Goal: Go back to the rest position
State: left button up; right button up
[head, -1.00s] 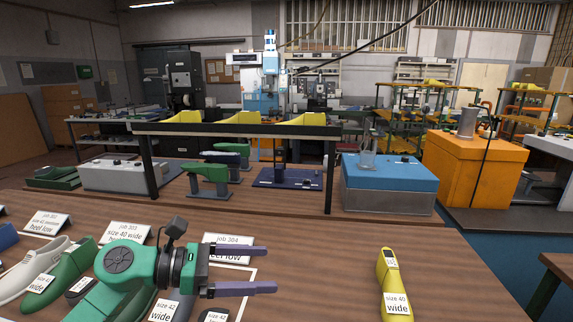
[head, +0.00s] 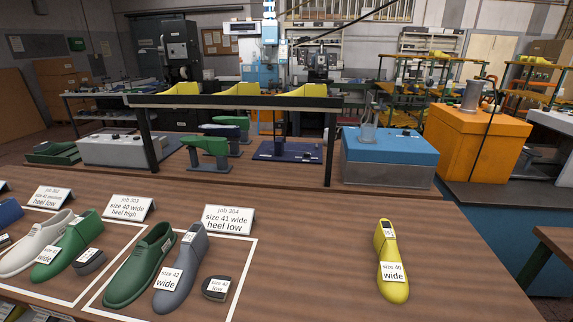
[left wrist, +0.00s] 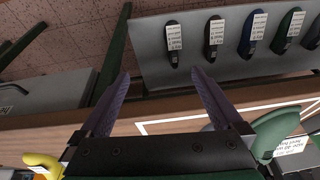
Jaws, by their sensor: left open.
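My left gripper (left wrist: 160,75) shows only in the left wrist view, with its two purple fingers spread apart and nothing between them. Neither gripper is in the head view. A yellow shoe last (head: 391,258) labelled size 40 wide lies alone at the right of the brown table (head: 320,265). A dark green last (head: 140,266) and a grey last (head: 183,262) labelled size 42 wide lie side by side in a white-outlined area, with a small heel piece (head: 216,289) to their right. Part of the yellow last also shows at the lower left of the left wrist view (left wrist: 42,163).
A white last (head: 35,243) and a green last (head: 68,245) lie in the outlined area to the left. Job signs (head: 228,218) stand behind. A blue-topped box (head: 390,150) stands on the bench beyond. The table between sign 304 and the yellow last is clear.

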pick_arm(q)
notch_tip(320, 180, down, 28)
jog(key=s+g+b, duration=0.2)
jog(key=s+b, duration=0.1)
jog(key=b, duration=0.3)
jog(key=s+a+f+b, duration=0.3)
jog(key=s+f+b, duration=0.1)
jog(key=s+f, duration=1.2)
notch_tip(320, 180, down, 4)
jog(key=shift+s+g, duration=0.3)
jog(key=shift+g, duration=0.1)
